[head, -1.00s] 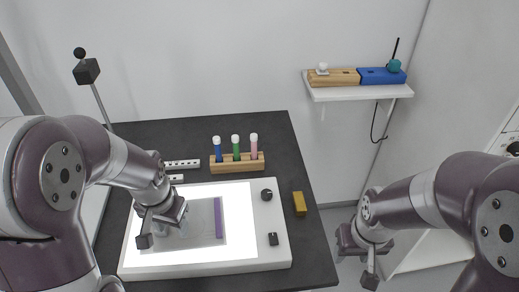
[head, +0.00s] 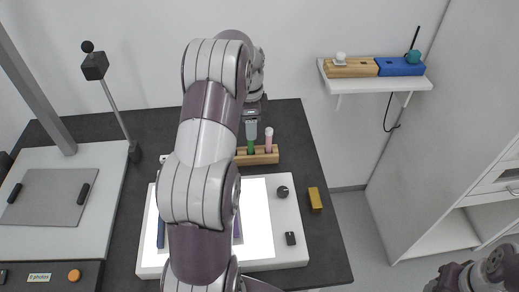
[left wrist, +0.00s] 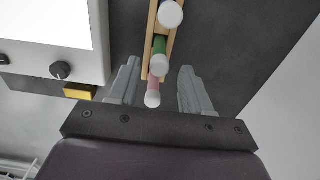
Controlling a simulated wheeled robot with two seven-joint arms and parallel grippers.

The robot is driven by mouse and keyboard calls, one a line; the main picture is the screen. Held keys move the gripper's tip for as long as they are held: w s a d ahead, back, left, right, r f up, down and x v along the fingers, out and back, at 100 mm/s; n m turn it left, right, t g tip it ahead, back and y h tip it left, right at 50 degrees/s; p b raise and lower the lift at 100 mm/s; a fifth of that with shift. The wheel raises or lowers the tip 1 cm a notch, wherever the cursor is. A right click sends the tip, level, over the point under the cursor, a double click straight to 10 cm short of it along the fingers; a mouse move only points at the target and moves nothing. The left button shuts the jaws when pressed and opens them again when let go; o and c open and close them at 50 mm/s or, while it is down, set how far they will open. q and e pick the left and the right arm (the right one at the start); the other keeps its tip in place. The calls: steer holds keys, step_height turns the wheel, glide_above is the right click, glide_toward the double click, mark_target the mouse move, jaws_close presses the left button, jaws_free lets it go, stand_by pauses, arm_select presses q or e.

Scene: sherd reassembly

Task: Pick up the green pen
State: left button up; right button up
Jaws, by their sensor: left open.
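The green pen (head: 250,147) stands upright in the wooden holder (head: 275,157), its pale cap pointing up. The left wrist view looks down on its cap (left wrist: 160,65). My left gripper (head: 251,127) is over the holder, pointing down at the green pen. In the left wrist view its two fingers (left wrist: 159,68) are open, with the green pen's cap between the fingertips. The pink pen (left wrist: 153,97) also shows between the fingers, nearer the palm. Only a piece of my right arm shows at the lower right of the head view; its fingers are not seen.
Another pale-capped pen (left wrist: 171,14) stands beyond the green one; my arm hides it in the head view. The lit panel (head: 262,215) with knobs lies in front of the holder. A yellow block (head: 315,200) lies right of the panel. A wall shelf (head: 376,84) is farther right.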

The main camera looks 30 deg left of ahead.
mark_target(250, 142)
arm_select(q)
step_height(250, 142, down, 3)
steer(key=shift+w+r, duration=0.1)
steer(key=shift+r, duration=0.1)
steer(key=f, duration=0.4)
steer(key=shift+s, duration=0.25)
steer(key=shift+f, duration=0.35)
jaws_close()
